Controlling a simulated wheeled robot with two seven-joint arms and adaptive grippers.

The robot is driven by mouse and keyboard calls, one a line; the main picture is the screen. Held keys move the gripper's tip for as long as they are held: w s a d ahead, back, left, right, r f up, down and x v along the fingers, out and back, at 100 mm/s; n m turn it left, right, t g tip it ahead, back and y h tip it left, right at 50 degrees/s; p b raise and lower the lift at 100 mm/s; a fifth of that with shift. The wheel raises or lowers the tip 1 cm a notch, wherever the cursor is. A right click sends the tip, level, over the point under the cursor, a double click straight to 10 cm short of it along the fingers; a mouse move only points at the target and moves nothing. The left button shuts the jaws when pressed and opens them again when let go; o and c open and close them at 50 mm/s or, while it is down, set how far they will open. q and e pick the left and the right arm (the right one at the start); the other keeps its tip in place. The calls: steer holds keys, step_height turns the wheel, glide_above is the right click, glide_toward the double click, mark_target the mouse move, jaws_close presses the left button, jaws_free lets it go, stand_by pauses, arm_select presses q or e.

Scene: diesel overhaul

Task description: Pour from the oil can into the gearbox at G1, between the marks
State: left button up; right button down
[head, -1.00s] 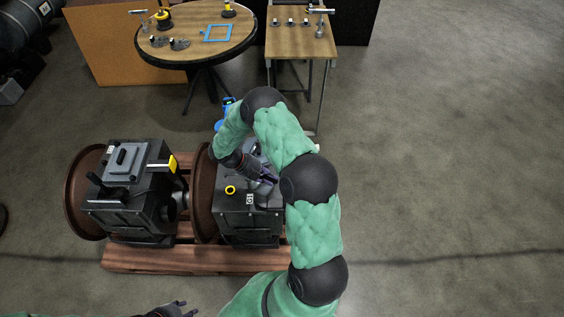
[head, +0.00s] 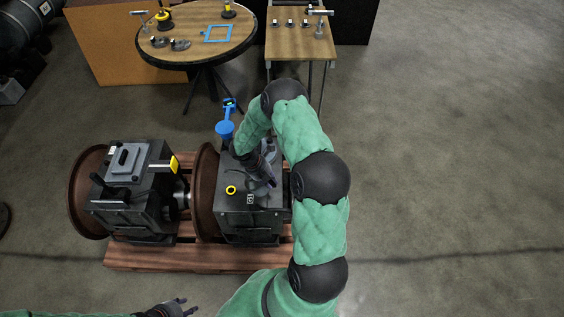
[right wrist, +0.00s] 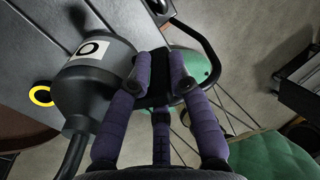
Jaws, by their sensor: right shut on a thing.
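The gearbox G1 (head: 240,217) is a dark box on the pallet, with its white label (head: 249,198) and a yellow ring (head: 230,190) on top. The ring also shows in the right wrist view (right wrist: 41,95). The oil can (right wrist: 92,84) is dark grey with a white label and a thin spout (right wrist: 72,154). My right gripper (right wrist: 160,80) is shut on the can's black handle, above the gearbox top and right of the ring. In the head view my right gripper (head: 270,183) and arm hide most of the can. No oil stream shows. My left gripper (head: 178,306) is open and empty at the bottom.
A second dark machine (head: 128,200) with a yellow part stands left on the wooden pallet (head: 150,258). A blue funnel-like object (head: 225,129) is behind the gearbox. A round table (head: 180,55) and a square table (head: 295,45) stand at the back. The floor on the right is clear.

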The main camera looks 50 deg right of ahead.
steer(key=shift+w+f, duration=0.1)
steer(key=shift+w+a+f+t+y+p, duration=0.15)
steer(key=shift+f+t+y, duration=0.25)
steer(key=shift+f+t, duration=0.05)
steer(key=shift+w+a+f+t+y+p, duration=0.1)
steer(key=shift+f+t+y+p, duration=0.05)
steer(key=shift+f+t+y, duration=0.3)
steer(key=shift+w+a+f+t+y+p, duration=0.3)
steer(key=shift+f+t+y+p, duration=0.15)
steer(key=shift+f+t+p, duration=0.15)
steer(key=shift+w+a+f, duration=0.1)
steer(key=shift+w+f, duration=0.1)
steer(key=shift+f, duration=0.1)
step_height(320, 180, up, 5)
steer(key=p, duration=0.4)
steer(key=shift+r, duration=0.1)
